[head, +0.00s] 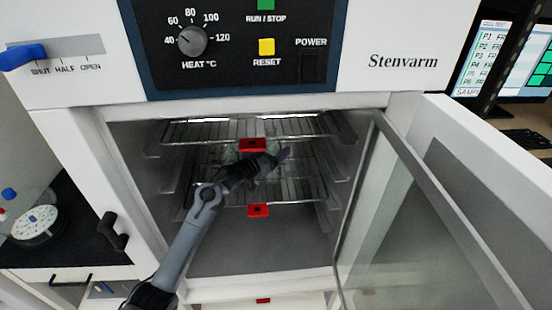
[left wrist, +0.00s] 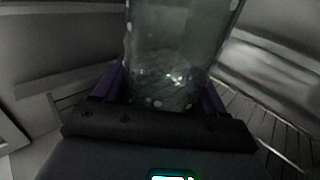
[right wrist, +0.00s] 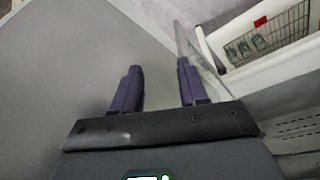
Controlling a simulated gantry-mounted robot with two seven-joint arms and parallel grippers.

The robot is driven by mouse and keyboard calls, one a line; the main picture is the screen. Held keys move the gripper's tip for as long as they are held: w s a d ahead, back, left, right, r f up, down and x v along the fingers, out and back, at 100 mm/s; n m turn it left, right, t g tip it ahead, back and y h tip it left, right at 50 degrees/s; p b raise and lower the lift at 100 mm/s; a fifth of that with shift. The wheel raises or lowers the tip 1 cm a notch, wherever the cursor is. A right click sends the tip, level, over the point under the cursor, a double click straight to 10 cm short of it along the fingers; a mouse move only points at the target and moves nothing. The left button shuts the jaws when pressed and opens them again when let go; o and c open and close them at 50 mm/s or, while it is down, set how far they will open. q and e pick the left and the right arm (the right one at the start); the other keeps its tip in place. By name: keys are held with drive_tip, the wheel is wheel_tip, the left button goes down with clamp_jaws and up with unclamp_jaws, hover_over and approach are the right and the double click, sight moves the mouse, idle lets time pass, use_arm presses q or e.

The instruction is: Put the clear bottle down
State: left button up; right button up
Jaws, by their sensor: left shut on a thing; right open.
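My left gripper (head: 275,158) reaches into the open chamber of the cabinet, between the upper wire shelf (head: 210,130) and the lower wire shelf (head: 300,188). In the left wrist view the clear bottle (left wrist: 180,50) stands between its fingers, and the gripper is shut on it. The bottle is see-through and hard to make out in the head view. I cannot tell whether its base touches the lower shelf. My right gripper (right wrist: 157,88) shows only in the right wrist view; it is open and empty, outside the chamber.
The glass door (head: 420,230) stands open on the right. Red tags mark the upper shelf (head: 252,145) and lower shelf (head: 258,211). The upper shelf and chamber walls leave little room around my left arm. A bench with a white round rack (head: 35,222) is at left.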

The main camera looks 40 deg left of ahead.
use_arm(q)
drive_tip(key=shift+w, duration=0.4)
drive_tip(key=shift+s+f+b, duration=0.1)
drive_tip(key=shift+f+b, duration=0.3)
drive_tip(key=shift+f, duration=1.3)
drive_tip(key=shift+f, duration=0.15)
drive_tip(key=o, duration=1.2)
drive_tip(key=shift+f, duration=0.1)
